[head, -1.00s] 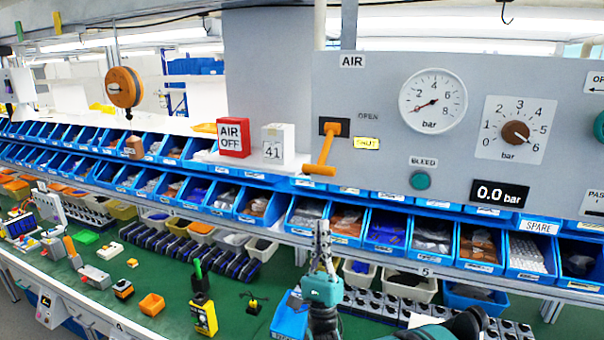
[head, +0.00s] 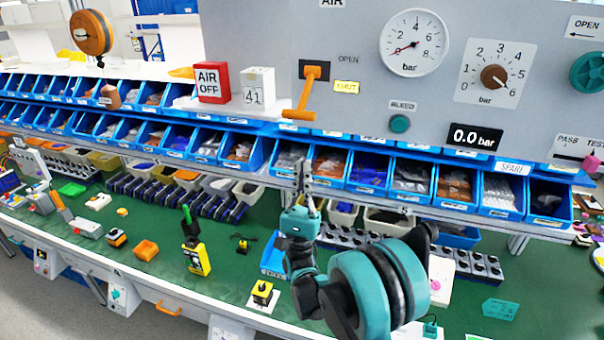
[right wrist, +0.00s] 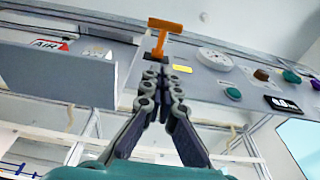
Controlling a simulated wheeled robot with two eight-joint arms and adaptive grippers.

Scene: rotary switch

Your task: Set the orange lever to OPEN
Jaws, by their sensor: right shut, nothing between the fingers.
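The orange lever (head: 306,94) is mounted on the grey panel (head: 350,105) under the AIR label. Its arm hangs down, slightly left, ending in a horizontal orange grip. The OPEN label (head: 348,59) is right of the lever's pivot, with the yellow SHUT plate (head: 346,87) below it. My right gripper (head: 302,165) is shut and empty, pointing up below the lever and apart from it, in front of the blue bins. In the right wrist view the lever (right wrist: 162,35) shows beyond the shut fingertips (right wrist: 163,68). My left gripper is not in view.
A red AIR OFF block (head: 212,82) and a white block marked 41 (head: 258,88) stand on a ledge left of the lever. The panel carries a gauge (head: 414,43), a brown knob (head: 494,76) and a green bleed button (head: 400,123). Blue bins (head: 365,172) line the shelf below.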

